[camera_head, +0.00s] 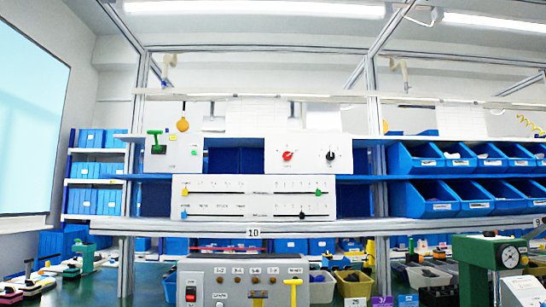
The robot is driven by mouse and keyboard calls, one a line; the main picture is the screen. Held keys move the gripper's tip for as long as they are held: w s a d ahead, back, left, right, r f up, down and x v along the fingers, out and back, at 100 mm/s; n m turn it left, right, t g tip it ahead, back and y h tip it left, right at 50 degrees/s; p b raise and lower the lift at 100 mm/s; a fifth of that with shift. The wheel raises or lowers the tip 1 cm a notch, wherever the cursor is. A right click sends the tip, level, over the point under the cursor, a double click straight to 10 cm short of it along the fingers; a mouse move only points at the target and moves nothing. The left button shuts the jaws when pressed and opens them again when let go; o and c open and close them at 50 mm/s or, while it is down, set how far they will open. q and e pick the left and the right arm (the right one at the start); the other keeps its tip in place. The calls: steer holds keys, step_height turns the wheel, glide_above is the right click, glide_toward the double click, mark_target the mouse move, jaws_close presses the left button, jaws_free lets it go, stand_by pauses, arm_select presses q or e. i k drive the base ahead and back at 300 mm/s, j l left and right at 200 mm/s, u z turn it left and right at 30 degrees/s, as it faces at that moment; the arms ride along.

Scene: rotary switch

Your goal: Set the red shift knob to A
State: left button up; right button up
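The red shift knob (288,156) is on the left half of a white panel (308,170) on the upper shelf of the rack. A dark pointer or marking shows at the knob. The small marks around it are too small to read, so I cannot tell which letter it points at. A black knob (330,156) sits to its right on the same panel. Neither of my grippers is in view, and nothing covers the red knob.
A white slider panel (253,198) stands below, with green, yellow, blue and black handles. A panel with a green lever (154,138) is to the left. Blue bins (432,196) fill the right. A grey control box (245,281) and green machine (478,262) stand in front.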

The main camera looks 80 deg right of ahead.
mark_target(287, 155)
steer(key=z, duration=2.8)
